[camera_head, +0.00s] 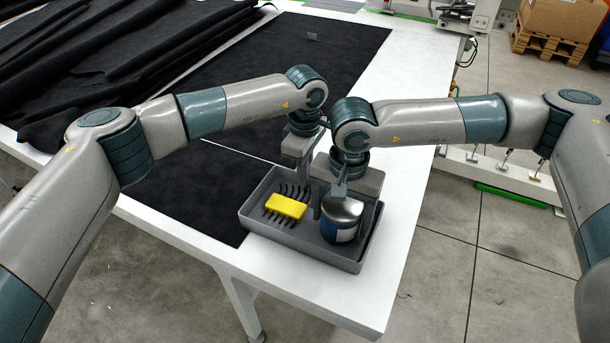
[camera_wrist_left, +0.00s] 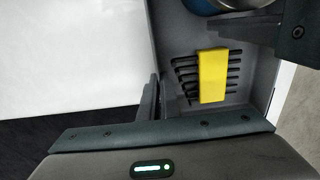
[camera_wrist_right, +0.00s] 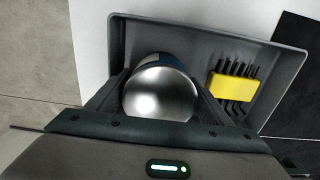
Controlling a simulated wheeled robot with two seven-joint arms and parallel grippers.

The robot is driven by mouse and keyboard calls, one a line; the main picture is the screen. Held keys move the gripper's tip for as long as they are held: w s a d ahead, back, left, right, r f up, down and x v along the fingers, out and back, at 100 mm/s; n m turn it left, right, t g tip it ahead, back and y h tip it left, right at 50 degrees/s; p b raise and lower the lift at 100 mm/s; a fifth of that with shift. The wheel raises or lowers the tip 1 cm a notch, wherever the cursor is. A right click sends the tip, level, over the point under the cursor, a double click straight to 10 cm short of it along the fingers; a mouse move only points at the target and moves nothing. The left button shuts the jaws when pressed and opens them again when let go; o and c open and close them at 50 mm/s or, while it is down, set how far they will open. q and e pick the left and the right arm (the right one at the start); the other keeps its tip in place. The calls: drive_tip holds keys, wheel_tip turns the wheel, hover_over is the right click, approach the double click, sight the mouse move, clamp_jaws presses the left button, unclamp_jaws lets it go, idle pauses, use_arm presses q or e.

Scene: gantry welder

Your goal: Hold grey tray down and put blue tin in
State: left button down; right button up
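The grey tray (camera_head: 257,226) lies on the white table near its corner. My left gripper (camera_head: 300,166) is at the tray's far wall, its fingers close together around the wall; it also shows in the left wrist view (camera_wrist_left: 157,100). The blue tin (camera_head: 338,227) has a silver domed top and stands upright within the tray's outline, at its right part. My right gripper (camera_wrist_right: 160,92) has a finger on each side of the tin and is shut on it. I cannot tell whether the tin's base touches the tray floor.
A yellow block (camera_head: 286,206) with several dark prongs lies in the tray's left part, beside the tin. Black cloth (camera_head: 210,190) covers the table to the left. The table's right strip (camera_head: 405,210) is clear. Both arms are close together above the tray.

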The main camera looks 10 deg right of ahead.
drive_tip(key=shift+o, duration=0.9)
drive_tip(key=shift+r, duration=5)
use_arm(q)
drive_tip(key=c, duration=1.9)
unclamp_jaws()
drive_tip(key=shift+r, duration=0.1)
